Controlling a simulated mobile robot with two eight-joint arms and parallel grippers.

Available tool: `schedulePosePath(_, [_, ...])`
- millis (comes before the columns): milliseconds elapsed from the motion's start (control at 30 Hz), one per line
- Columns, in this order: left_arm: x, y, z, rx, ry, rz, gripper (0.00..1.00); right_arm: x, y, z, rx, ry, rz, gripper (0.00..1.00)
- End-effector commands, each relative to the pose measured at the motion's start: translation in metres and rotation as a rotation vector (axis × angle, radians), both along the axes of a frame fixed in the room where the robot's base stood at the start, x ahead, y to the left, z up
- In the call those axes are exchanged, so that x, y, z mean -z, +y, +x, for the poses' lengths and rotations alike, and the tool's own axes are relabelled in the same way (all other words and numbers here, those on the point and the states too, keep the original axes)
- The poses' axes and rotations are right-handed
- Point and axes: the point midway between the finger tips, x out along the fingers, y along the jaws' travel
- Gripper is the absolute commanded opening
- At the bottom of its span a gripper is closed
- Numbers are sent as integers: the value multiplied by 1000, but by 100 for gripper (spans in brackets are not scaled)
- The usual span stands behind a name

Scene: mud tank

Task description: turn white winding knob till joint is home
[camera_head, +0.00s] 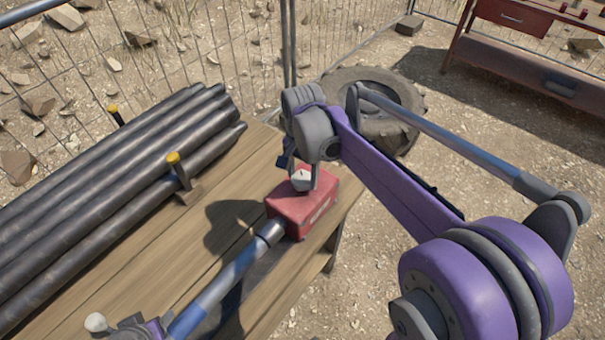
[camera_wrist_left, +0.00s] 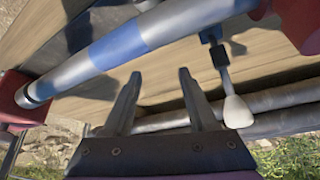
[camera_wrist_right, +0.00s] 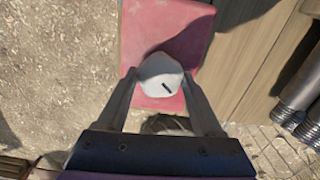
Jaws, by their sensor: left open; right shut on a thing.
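The white winding knob (camera_wrist_right: 160,75) stands on top of a red box (camera_head: 310,211) and has a short dark mark on its top. My right gripper (camera_head: 301,178) is shut on the knob from above, one finger on each side, as the right wrist view shows. A grey and blue pipe (camera_head: 226,282) runs to the red box, with a dark ring at its end; whether it is fully seated I cannot tell. My left gripper (camera_wrist_left: 160,75) is open and empty beside the pipe. A lever with a white grip (camera_wrist_left: 238,112) is to its right.
The box stands near the right edge of a wooden table (camera_head: 235,185). Several dark pipes (camera_head: 120,190) lie at left, held by yellow-topped stakes (camera_head: 177,167). A tyre (camera_head: 385,100) lies on the ground behind, and a red workbench (camera_head: 525,50) stands back right.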

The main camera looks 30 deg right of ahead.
Motion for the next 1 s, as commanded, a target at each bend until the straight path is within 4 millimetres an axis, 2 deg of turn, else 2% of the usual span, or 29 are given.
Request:
schedulePosePath(233, [0, 0, 0, 0, 0, 0, 59, -1, 0, 0, -1, -1, 0, 12])
schedulePosePath(267, [0, 0, 0, 0, 0, 0, 59, -1, 0, 0, -1, -1, 0, 71])
schedulePosePath(400, [0, 0, 0, 0, 0, 0, 59, 0, 0, 0, -1, -1, 0, 96])
schedulePosePath(767, [-1, 0, 0, 0, 0, 0, 59, -4, 0, 0, -1, 0, 0, 98])
schedulePosePath(867, [-2, 0, 1, 0, -1, 0, 59, -16, 0, 0, -1, -1, 0, 98])
schedulePosePath(1000, [-5, 0, 2, 0, -3, 0, 59, -43, 0, 0, -1, -1, 0, 98])
